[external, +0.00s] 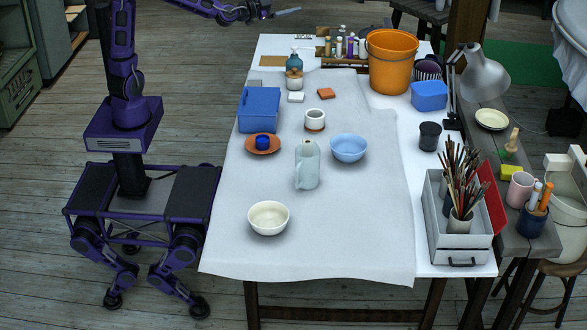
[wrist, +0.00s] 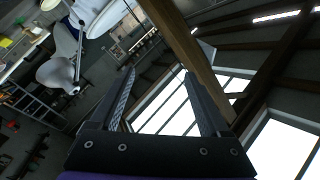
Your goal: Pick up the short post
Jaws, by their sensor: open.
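Nothing is plainly marked as the short post, and I cannot tell for sure which thing it is. A small, squat blue cylinder (external: 262,141) stands on a terracotta saucer (external: 275,149) at the left of the table, and is the nearest to a short post in shape. My gripper (external: 297,10) is at the top of the external view, raised and beyond the far left of the table, well apart from the cylinder. In the wrist view my gripper (wrist: 158,80) is open and empty, with windows and roof beams behind it.
The cloth-covered table (external: 350,240) holds a blue box (external: 259,110), a jug (external: 308,167), a blue bowl (external: 348,148), a cream bowl (external: 268,217), a white cup (external: 314,118) and an orange bucket (external: 391,62). A lamp (external: 484,77) and brushes (external: 462,180) stand right. The front is clear.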

